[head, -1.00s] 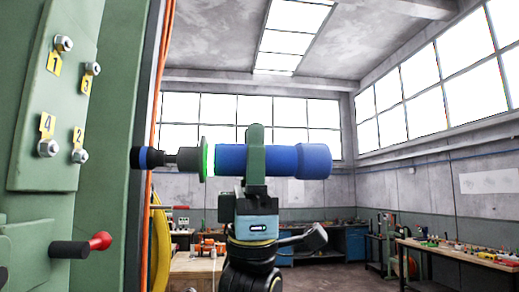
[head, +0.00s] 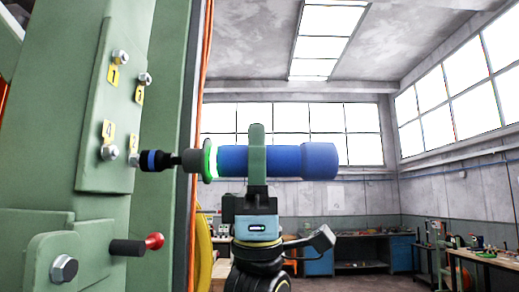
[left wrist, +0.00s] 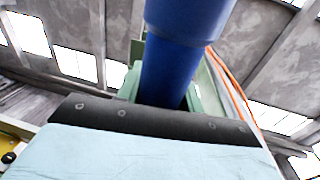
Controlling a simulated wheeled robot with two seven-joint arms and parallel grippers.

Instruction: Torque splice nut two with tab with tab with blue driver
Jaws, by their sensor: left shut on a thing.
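The blue driver (head: 275,161) lies level in my left gripper (head: 257,160), which is shut around its body. The driver's dark socket with a blue band (head: 152,160) points left at the green panel. The socket's tip overlaps splice nut two (head: 134,152) in the head view and hides most of it, along with its tag. I cannot tell whether they touch. A green ring glows on the driver's collar. Nuts one (head: 120,57), three (head: 145,79) and four (head: 109,152) show with yellow number tabs. The driver's blue body (left wrist: 180,60) fills the upper middle of the left wrist view. My right gripper is out of view.
A lever with a red knob (head: 154,241) sticks out below the green splice plate (head: 95,130). An orange cable (head: 203,90) runs up the panel's right edge. Workbenches (head: 490,258) stand far back. The space right of the driver is clear.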

